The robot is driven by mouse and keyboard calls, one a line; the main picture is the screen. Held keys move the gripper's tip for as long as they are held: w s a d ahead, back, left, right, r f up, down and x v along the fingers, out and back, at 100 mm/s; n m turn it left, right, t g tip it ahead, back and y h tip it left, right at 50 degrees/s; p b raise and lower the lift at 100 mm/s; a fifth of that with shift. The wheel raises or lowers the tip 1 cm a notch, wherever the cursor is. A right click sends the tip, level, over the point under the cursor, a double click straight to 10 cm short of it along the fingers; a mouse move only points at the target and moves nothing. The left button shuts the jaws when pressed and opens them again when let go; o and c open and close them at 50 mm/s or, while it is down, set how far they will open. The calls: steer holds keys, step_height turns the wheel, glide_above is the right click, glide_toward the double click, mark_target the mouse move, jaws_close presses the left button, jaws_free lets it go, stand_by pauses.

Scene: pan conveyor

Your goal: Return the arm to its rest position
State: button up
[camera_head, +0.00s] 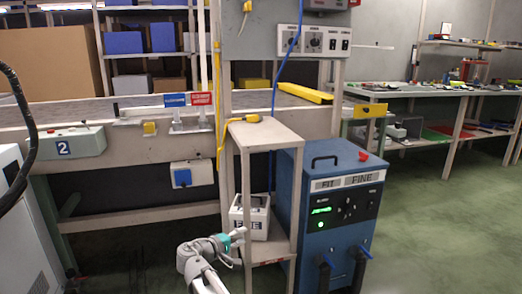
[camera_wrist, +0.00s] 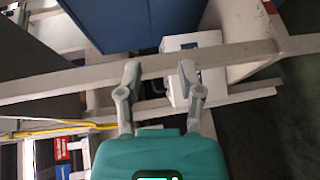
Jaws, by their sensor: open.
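My gripper (camera_wrist: 159,80) is open, with its two fingers spread apart and nothing between them in the wrist view. In the head view my gripper (camera_head: 240,244) is at the lower middle, in front of the small stand (camera_head: 270,132). My arm reaches up to it from the bottom edge. In the wrist view a pale bar of the stand (camera_wrist: 240,54) runs across behind the fingertips. I cannot tell whether the fingers touch it.
A white box (camera_head: 250,215) stands on the lower shelf of the stand. A blue cabinet (camera_head: 325,205) labelled FINE is close on the right. The conveyor (camera_head: 85,112) lies behind. A black cable (camera_head: 28,130) hangs at the left. Green floor (camera_head: 440,235) is clear at the right.

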steer(key=s+d+m+g+y+p, duration=0.1)
steer(key=d+g+p, duration=0.15)
steer(key=d, duration=0.35)
steer(key=s+d+m+g+p, duration=0.2)
steer(key=d+p, duration=0.1)
steer(key=d, duration=0.2)
steer(key=s+d+r+m+g+y+p, duration=0.2)
steer(key=s+d+m+g+y+p, duration=0.3)
steer(key=s+d+g+y+p, duration=0.55)
steer(key=s+d+r+t+p, duration=0.1)
steer(key=s+r+p, duration=0.1)
steer(key=r+p, duration=1.7)
steer(key=s+d+r+t+p, duration=0.1)
steer(key=s+r+t+p, duration=0.1)
steer(key=r+p, duration=1.8)
steer(key=shift+d+m+t+p, duration=0.15)
steer(key=shift+m+t+p, duration=0.15)
steer(key=shift+p, duration=0.35)
